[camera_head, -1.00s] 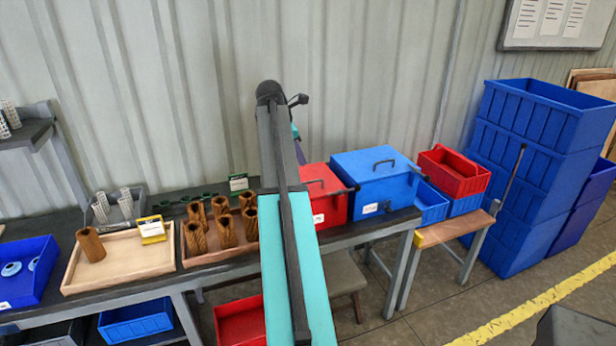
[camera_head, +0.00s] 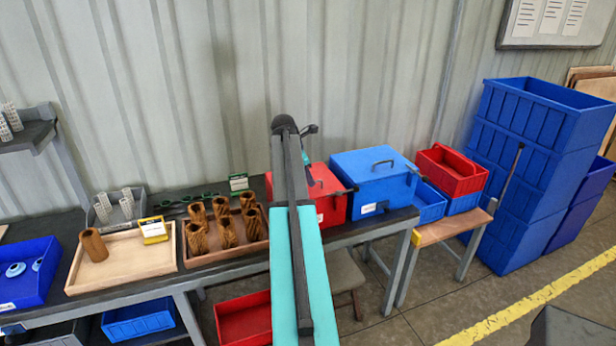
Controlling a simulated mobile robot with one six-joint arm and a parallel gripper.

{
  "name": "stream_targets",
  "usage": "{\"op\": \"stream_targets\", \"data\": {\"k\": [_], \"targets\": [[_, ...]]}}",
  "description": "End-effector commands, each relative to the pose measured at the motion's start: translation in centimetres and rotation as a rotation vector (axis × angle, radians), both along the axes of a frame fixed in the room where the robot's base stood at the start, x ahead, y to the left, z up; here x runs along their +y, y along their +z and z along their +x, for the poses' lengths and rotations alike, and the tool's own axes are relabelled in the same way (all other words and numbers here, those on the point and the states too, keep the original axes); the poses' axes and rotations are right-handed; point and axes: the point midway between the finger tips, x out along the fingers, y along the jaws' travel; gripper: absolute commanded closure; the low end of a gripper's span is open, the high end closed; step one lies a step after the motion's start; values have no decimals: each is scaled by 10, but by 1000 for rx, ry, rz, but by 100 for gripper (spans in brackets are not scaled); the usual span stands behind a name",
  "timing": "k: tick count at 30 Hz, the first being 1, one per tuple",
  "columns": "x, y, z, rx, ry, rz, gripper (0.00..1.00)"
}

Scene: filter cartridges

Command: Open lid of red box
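The red box (camera_head: 331,209) stands on the dark workbench, left of the blue box, with its lid shut. A dark handle shows on top of the lid, and a white label is on its front. My arm crosses in front of the box's left side and hides part of it. The end of my arm is over the left part of the red box's lid, with a dark part and a bit of teal there. My gripper's fingers are hidden behind the arm, so I cannot see whether they are open or touch the handle.
A lidded blue box (camera_head: 372,184) stands close at the right. A tray of brown cartridges (camera_head: 197,259) is at the left, beside a light wooden tray (camera_head: 136,264). Red and blue bins sit further right, near stacked blue crates (camera_head: 528,170). The wall is close behind the bench.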

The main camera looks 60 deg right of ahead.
Motion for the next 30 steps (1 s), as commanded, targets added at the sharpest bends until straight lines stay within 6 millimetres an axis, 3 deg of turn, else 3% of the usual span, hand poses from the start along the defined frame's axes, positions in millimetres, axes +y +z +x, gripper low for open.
{"op": "stream_targets", "data": {"k": [14,20,30], "targets": [[-3,-9,0,0,1,-1,72],[-3,-8,0,0,1,-1,100],[-3,-7,1,1,2,0,100]]}}
